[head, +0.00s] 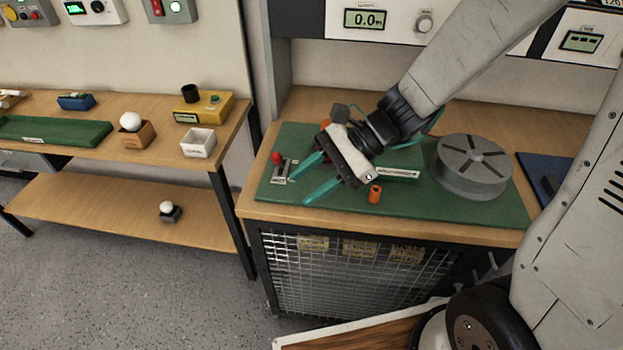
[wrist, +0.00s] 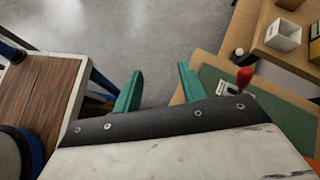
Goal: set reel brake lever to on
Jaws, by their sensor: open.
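The lever with a red knob (head: 276,158) stands at the left end of the green mat, by a small metal plate (head: 284,172) with dark markings too small to read. My gripper (head: 300,188) is open and empty, its teal fingers over the mat's left front part, just right of and nearer than the lever. In the wrist view the red knob (wrist: 245,76) is right of both fingers (wrist: 160,68), outside the gap between them. The grey slotted reel (head: 470,168) sits on the mat's right side, apart from the gripper.
The green mat (head: 500,211) lies on a wooden bench above a wire-mesh cage (head: 350,275). An orange cylinder (head: 375,194) and a pale labelled bar (head: 397,173) are close to the gripper. A second bench (head: 225,125) with small boxes stands left, across a gap.

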